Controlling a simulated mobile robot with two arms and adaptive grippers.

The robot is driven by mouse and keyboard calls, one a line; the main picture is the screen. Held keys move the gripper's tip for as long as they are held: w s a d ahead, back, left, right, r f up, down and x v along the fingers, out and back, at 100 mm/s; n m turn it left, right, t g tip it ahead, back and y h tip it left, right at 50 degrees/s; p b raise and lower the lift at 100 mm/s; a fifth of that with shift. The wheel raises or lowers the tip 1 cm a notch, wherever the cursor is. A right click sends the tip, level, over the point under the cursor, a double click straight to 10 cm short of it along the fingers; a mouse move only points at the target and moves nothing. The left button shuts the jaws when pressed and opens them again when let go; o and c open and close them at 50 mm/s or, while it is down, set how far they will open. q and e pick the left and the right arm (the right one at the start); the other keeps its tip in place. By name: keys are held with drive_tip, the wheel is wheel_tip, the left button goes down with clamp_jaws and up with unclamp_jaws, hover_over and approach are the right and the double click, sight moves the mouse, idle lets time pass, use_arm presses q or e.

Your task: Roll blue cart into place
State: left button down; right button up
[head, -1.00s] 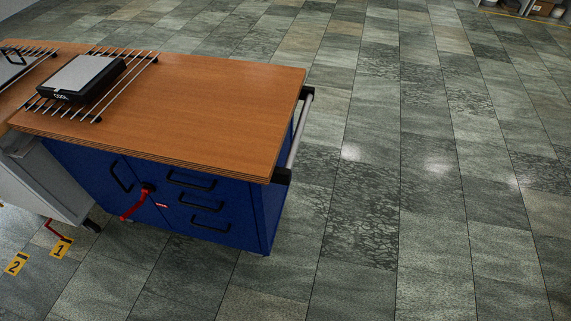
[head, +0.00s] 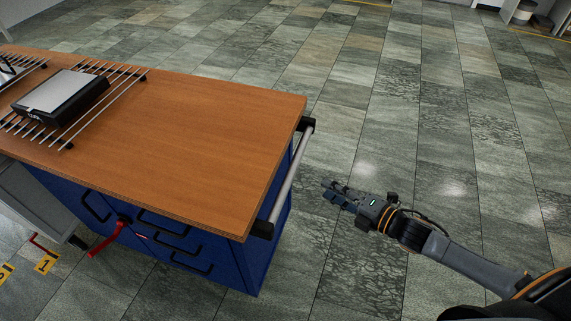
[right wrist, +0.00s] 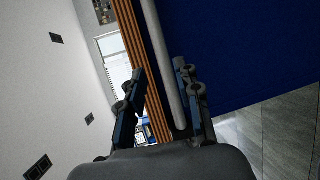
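The blue cart (head: 262,248) has a wooden top (head: 205,130), blue drawers with black handles, and a metal push bar (head: 288,180) on its right end between black brackets. My right gripper (head: 327,190) is to the right of the bar, apart from it, with its fingers pointing towards it. In the right wrist view the fingers are spread and empty (right wrist: 160,68), and the bar (right wrist: 165,60) runs through the gap between them in the picture, with the wooden edge and blue side (right wrist: 235,50) behind. My left gripper is not in view.
A black device with a grey plate (head: 60,92) sits on a metal rack on the cart top. A grey cabinet (head: 38,198) stands by the cart's left end. The tiled floor to the right is open.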

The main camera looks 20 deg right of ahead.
sight(293, 171)
drive_tip(key=x, duration=1.3)
drive_tip(key=shift+w+a, duration=0.2)
drive_tip(key=shift+w, duration=0.05)
drive_tip(key=shift+c, duration=0.2)
clamp_jaws()
